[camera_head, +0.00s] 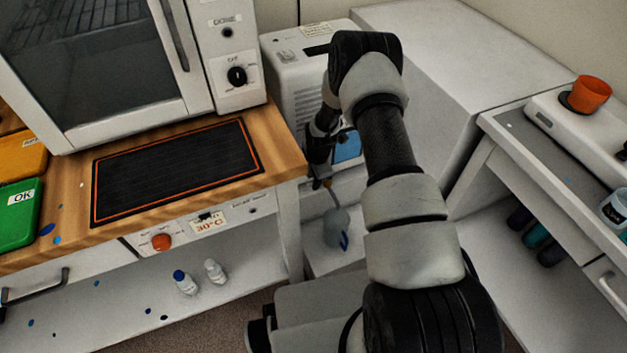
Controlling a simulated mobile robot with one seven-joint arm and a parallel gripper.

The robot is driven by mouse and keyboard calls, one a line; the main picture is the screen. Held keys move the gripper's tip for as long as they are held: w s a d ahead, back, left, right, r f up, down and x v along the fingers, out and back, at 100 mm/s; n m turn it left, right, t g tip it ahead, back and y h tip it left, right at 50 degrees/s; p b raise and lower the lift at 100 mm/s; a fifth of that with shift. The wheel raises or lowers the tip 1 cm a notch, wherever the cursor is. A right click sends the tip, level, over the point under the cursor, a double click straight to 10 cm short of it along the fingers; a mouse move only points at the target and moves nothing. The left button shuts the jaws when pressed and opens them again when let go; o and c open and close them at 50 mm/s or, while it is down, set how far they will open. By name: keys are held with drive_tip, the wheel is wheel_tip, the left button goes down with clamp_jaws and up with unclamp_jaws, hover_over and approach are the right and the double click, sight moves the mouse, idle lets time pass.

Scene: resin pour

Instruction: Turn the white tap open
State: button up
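My gripper (320,178) is small and dark in the middle of the camera_head view, at the lower front of a white machine (294,85) between the wooden bench and the grey-white cabinet. My arm reaches over from the lower right and covers much of that area. I cannot make out the white tap; it may be hidden by my gripper or arm. The fingers are too small and dark to tell whether they are open or touching anything. A grey jug (337,232) with a blue part stands just below my gripper on a low white surface.
A black heating mat (178,170) with an orange border lies on the wooden bench (70,190), before a glass-doored oven (90,65). Two small bottles stand below.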

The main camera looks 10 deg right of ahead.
drive_tip(key=shift+f, duration=0.25)
clamp_jaws()
